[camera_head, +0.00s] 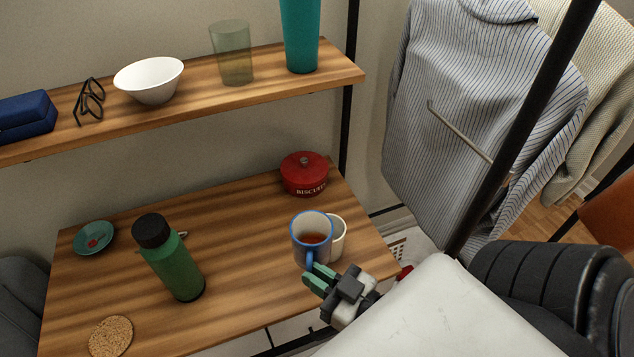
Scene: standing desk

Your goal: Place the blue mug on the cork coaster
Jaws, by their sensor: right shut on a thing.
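The blue mug (298,240), pale with a blue rim and handle and dark reddish liquid inside, is upright at the right part of the wooden desk. My right gripper (314,274) comes in from the lower right and is shut on the mug's blue handle. I cannot tell whether the mug's base touches the desk. The round cork coaster (111,336) lies bare at the desk's front left, well away from the mug. My left gripper does not show.
A green bottle (174,262) stands between coaster and mug. A cream mug (338,239) is right beside the blue mug. A red biscuit tin (304,174) and teal dish (94,238) sit farther back. An upper shelf (205,99) overhangs the back. The desk's middle is clear.

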